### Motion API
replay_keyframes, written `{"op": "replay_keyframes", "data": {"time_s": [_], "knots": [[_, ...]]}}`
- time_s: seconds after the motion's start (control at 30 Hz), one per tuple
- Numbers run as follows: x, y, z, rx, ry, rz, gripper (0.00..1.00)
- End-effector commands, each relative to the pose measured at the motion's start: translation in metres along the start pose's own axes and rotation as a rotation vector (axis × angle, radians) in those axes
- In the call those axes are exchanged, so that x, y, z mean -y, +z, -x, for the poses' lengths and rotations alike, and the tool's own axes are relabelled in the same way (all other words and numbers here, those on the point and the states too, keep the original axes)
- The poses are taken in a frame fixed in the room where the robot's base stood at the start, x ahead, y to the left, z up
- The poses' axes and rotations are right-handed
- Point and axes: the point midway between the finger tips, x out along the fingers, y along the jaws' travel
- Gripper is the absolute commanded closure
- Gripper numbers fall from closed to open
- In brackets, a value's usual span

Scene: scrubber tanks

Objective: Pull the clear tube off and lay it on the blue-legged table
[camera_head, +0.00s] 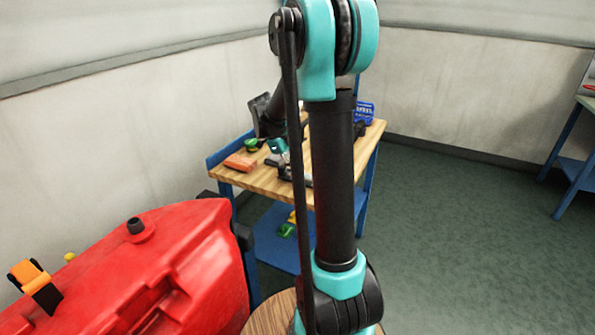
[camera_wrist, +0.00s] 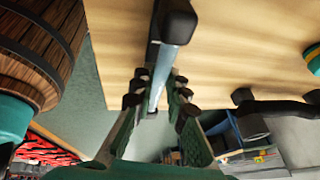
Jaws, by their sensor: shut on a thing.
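In the wrist view my gripper (camera_wrist: 160,82) is shut on the clear tube (camera_wrist: 163,66), whose pale, see-through length runs between the fingers. A black end piece (camera_wrist: 178,22) sits at the tube's far end. A pale wooden tabletop (camera_wrist: 245,55) lies behind the tube; I cannot tell whether the tube touches it. In the head view the blue-legged table (camera_head: 262,182) has a wooden top and stands behind my arm. My arm reaches over it, and the tube cannot be made out there.
On the table are an orange-red block (camera_head: 240,162), a green item (camera_head: 251,145) and a blue bin (camera_head: 364,111). A red scrubber tank (camera_head: 190,260) stands at the lower left. Another blue-legged table (camera_head: 573,170) is at the right edge. Green floor (camera_head: 450,220) between is clear.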

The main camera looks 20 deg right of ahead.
Motion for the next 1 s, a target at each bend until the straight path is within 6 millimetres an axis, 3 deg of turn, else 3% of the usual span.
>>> {"op": "replay_keyframes", "data": {"time_s": [1.0], "knots": [[-0.0013, 0.0023, -0.0058, 0.000, 0.000, 0.000, 1.00]]}}
